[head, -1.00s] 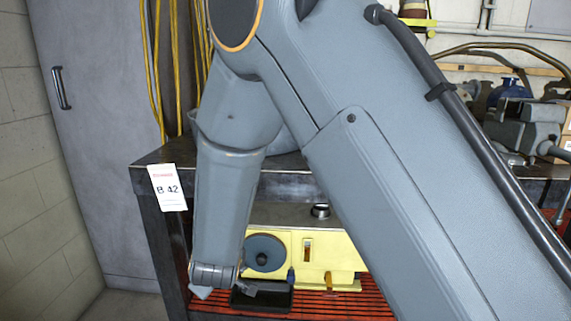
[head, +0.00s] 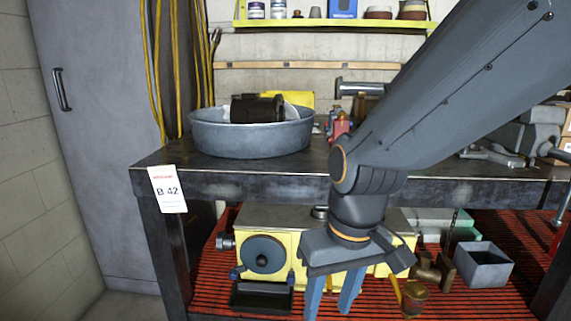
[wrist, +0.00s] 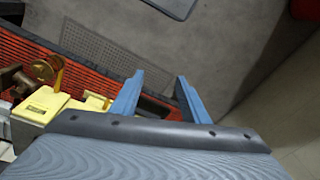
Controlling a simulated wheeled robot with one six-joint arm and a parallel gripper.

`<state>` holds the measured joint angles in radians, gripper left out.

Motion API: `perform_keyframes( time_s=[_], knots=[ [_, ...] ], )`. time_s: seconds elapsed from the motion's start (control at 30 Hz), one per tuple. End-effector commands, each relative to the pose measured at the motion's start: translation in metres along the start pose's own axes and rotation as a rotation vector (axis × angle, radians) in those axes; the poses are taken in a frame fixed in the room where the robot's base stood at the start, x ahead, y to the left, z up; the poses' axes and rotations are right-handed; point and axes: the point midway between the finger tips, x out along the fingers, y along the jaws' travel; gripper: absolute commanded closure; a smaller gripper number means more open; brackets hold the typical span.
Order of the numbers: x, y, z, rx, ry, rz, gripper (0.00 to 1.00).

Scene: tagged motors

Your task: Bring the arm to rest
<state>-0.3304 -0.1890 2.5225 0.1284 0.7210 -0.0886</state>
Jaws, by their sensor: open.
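My arm comes in from the upper right of the head view and bends down in front of the workbench (head: 300,185). My gripper (head: 330,303) hangs below the bench's top edge, fingers pointing down, in front of the yellow machine (head: 300,222) on the lower shelf. Its two blue fingers are apart with nothing between them. In the wrist view my gripper (wrist: 155,92) also shows open and empty, with the red slatted shelf edge and grey floor beyond the fingers. Whether the fingers touch the machine cannot be told.
A grey open box (head: 483,265) sits on the red lower shelf (head: 475,302). A tall cabinet (head: 100,130) stands left. Floor (wrist: 225,50) before the shelf looks clear.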

Motion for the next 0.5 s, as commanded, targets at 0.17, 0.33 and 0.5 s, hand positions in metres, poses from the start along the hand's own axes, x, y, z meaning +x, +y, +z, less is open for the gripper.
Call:
perform_keyframes(
  time_s=[0.17,0.33,0.5],
  knots=[
    [-0.013,0.017,0.034,0.076,-0.058,0.029,0.59],
    [-0.025,0.024,0.042,0.11,-0.075,0.04,0.59],
    [-0.035,0.031,0.042,0.135,-0.074,0.047,0.59]
  ],
)
